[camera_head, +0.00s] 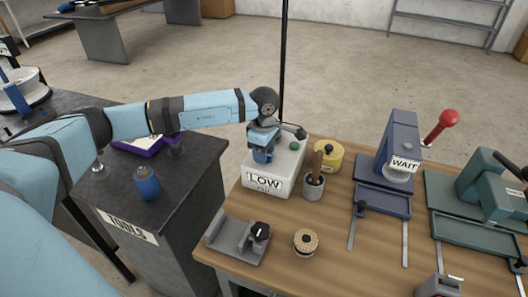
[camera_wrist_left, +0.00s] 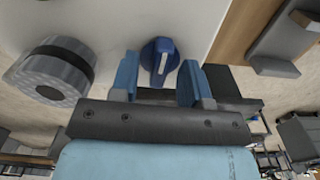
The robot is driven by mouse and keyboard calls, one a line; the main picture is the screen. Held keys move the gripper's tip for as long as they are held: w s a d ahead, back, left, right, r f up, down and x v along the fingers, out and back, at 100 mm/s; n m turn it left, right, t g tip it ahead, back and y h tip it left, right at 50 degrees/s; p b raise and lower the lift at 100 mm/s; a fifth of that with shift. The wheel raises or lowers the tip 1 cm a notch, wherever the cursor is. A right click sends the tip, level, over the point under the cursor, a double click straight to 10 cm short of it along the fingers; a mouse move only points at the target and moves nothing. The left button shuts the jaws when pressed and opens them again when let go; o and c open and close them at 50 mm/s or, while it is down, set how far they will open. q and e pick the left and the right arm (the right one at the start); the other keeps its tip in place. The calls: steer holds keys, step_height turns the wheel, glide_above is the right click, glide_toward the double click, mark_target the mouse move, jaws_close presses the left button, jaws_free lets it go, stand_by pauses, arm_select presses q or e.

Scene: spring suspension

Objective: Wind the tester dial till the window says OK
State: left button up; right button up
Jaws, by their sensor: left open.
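The tester is a white box (camera_head: 284,178) at the table's back left corner. Its front window (camera_head: 264,181) reads LOW. The tester dial (camera_wrist_left: 160,58) is a dark blue knob with a white pointer mark, seen in the left wrist view. My left gripper (camera_head: 263,153) is over the tester's top and hides the dial in the head view. In the wrist view, the open left gripper (camera_wrist_left: 159,82) has one finger on each side of the dial, with gaps showing. My right gripper is not in view.
A grey fixture (camera_head: 238,241) and a round wooden part (camera_head: 305,242) are in front.

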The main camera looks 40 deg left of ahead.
arm_select(q)
step_height(320, 180, up, 14)
steer(key=shift+f, duration=0.2)
stand_by(0.6)
